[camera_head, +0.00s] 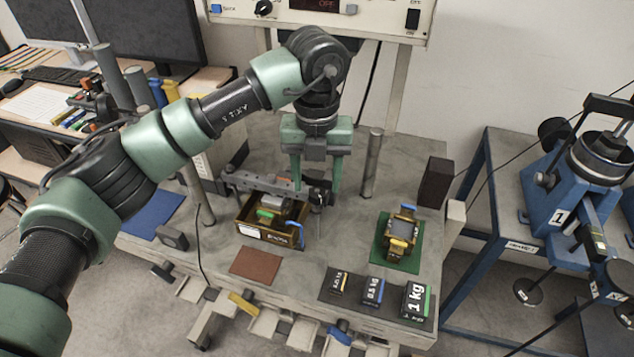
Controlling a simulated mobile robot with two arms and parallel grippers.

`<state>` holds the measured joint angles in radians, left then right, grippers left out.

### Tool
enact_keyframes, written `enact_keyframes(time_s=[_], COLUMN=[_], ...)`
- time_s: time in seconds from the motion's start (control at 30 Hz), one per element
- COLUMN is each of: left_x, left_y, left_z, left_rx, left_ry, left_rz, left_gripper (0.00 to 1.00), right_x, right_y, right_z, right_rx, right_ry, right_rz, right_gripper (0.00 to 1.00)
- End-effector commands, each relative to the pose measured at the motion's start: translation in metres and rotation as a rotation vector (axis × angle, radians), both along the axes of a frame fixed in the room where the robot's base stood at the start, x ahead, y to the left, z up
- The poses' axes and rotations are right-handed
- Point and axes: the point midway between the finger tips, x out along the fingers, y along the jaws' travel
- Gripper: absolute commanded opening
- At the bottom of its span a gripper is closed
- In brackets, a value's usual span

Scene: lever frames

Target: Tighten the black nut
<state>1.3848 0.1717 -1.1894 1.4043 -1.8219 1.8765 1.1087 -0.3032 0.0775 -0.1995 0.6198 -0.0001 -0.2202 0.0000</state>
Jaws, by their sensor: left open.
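My left gripper (317,183) points down over the middle of the bench, its green fingers open and apart. A small dark part (319,193) shows between and just below the fingers, at the right end of a grey lever bar (268,184). It looks like the black nut, but it is too small to tell for sure. I cannot tell whether the fingers touch it. The bar lies across above a wooden tray (268,238) with small blocks in it. My right gripper is not in view.
Metal posts (372,165) rise from the bench beside the bar. A green mat (385,252) holds a yellow-and-grey device. Labelled weights (415,302) stand at the front right, and a brown mat (256,265) lies bare. A black block (436,182) and a blue machine (575,200) are at right.

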Motion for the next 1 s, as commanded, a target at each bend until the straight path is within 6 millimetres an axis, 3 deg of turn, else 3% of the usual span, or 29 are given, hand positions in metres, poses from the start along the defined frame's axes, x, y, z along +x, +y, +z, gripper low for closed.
enact_keyframes(time_s=[0.2,0.53,0.7,0.73,1.0], left_x=[-0.001,0.000,0.000,0.000,0.000], left_y=[0.000,0.000,0.000,0.000,0.000], left_z=[-0.023,-0.029,-0.029,-0.029,-0.030], left_rx=[-0.001,-0.003,-0.003,-0.003,-0.003], left_ry=[0.002,0.000,0.000,0.000,-0.001], left_rz=[-0.002,-0.002,-0.002,-0.002,-0.020], left_gripper=[0.52,0.52,0.04,0.00,0.00], right_x=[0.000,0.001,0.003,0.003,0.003], right_y=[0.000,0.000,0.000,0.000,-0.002], right_z=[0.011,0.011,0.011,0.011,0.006], right_rx=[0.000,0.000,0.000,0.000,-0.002], right_ry=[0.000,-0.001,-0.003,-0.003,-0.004], right_rz=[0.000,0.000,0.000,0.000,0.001], right_gripper=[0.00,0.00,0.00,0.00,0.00])
